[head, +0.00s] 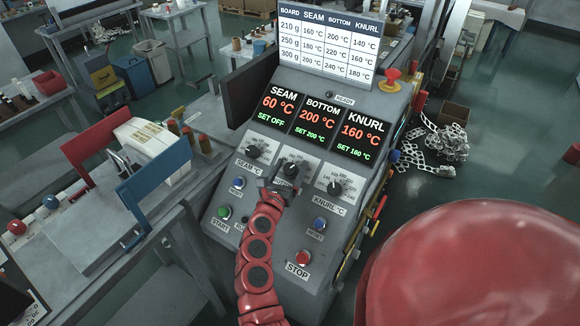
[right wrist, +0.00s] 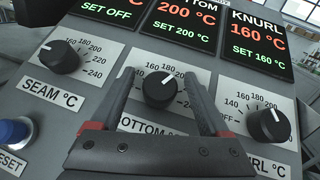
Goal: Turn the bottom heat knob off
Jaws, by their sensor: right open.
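The bottom heat knob (head: 291,170) is the black middle dial on the grey sloped panel. In the right wrist view the knob (right wrist: 160,90) has its white mark pointing up and to the right. Its display (head: 316,117) reads 200 °C, SET 200 °C. My right gripper (head: 282,183) is at this knob. In the right wrist view its two dark fingers (right wrist: 160,82) stand open, one on each side of the knob, with gaps visible. The gripper covers part of the BOTTOM label. My left gripper is not in view.
The seam knob (head: 254,151) is to the left, its display showing SET OFF. The knurl knob (head: 335,188) is to the right, its display showing SET 160 °C. Below are blue buttons, a green start button (head: 224,212) and a red stop button (head: 302,257).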

